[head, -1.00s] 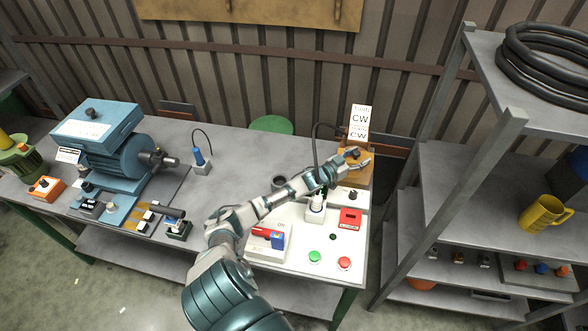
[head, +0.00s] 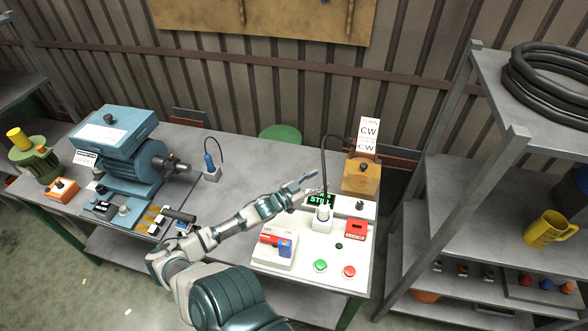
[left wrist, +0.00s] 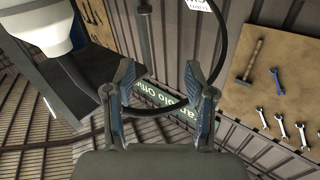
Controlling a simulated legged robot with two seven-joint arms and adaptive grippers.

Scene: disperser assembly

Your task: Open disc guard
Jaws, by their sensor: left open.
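I cannot tell for sure which part is the disc guard. A blue machine (head: 130,160) with a motor-like body and a shaft end pointing right stands on the left of the bench. An orange-brown box (head: 361,178) with a dark knob stands at the back right, below a "CW" card (head: 368,133). My left gripper (head: 310,185) is open and empty, in the air to the left of that box and above the control panel. Its two parted fingers show in the left wrist view (left wrist: 161,78), with nothing gripped. My right gripper is not in view.
A white panel (head: 270,262) carries a green button (head: 320,265), a red button (head: 349,271), a red box (head: 355,230) and a lit green display (head: 319,199). A cable rises from a white holder (head: 322,217). A shelf rack (head: 490,145) stands right.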

